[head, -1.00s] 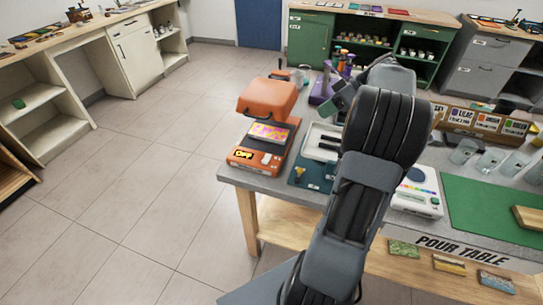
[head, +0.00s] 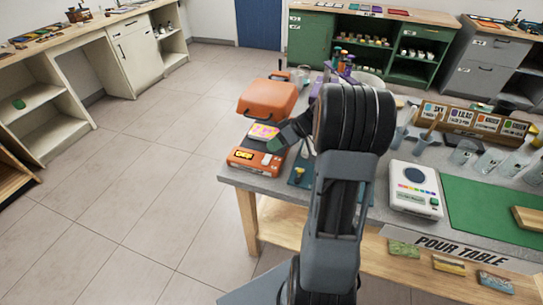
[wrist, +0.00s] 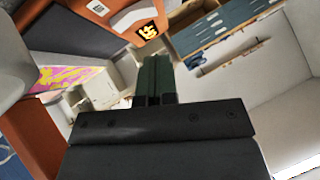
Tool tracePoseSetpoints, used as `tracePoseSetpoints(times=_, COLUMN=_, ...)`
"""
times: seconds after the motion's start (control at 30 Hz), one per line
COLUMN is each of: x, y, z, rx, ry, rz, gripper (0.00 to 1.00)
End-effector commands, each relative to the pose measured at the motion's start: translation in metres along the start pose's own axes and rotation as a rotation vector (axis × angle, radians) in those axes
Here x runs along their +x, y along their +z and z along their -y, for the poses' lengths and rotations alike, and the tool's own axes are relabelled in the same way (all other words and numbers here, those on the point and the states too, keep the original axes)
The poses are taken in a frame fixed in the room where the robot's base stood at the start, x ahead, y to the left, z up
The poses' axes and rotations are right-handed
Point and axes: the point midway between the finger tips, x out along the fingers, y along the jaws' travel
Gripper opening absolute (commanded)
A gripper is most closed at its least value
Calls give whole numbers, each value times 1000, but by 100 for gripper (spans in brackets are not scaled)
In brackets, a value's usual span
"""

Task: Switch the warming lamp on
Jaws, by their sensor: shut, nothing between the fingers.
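An orange unit with a hood over its base, seemingly the warming lamp (head: 266,97), stands at the left end of the grey table in the head view. A pink and yellow patterned sheet (head: 262,131) lies under the hood. A lit display (head: 243,155) is on the base front; it also shows in the wrist view (wrist: 148,31), beside a pale rectangular part (wrist: 133,14) that may be a switch. My gripper (head: 276,145) is shut and empty at the right side of the base. Its green fingers (wrist: 155,78) point toward the base in the wrist view. Contact cannot be told.
A white device with coloured buttons (head: 416,189) and a green mat (head: 490,210) lie to the right. Clear cups (head: 464,151) and a labelled rack (head: 474,119) stand behind. A dark blue board (head: 301,174) lies just right of the orange unit. The floor at left is clear.

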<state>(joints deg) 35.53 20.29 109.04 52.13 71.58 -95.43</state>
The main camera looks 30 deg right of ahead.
Motion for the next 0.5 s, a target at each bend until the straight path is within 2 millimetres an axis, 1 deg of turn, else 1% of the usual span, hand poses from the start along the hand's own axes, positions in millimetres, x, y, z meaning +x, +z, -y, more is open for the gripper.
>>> tracePoseSetpoints(times=0.03, x=9, y=0, z=1, rx=0, ry=-4, rz=2, gripper=0)
tracePoseSetpoints(times=0.2, x=22, y=16, z=0, rx=3, ry=-1, rz=1, gripper=0)
tracePoseSetpoints(times=0.5, x=34, y=28, z=0, rx=0, ry=0, rz=0, gripper=0)
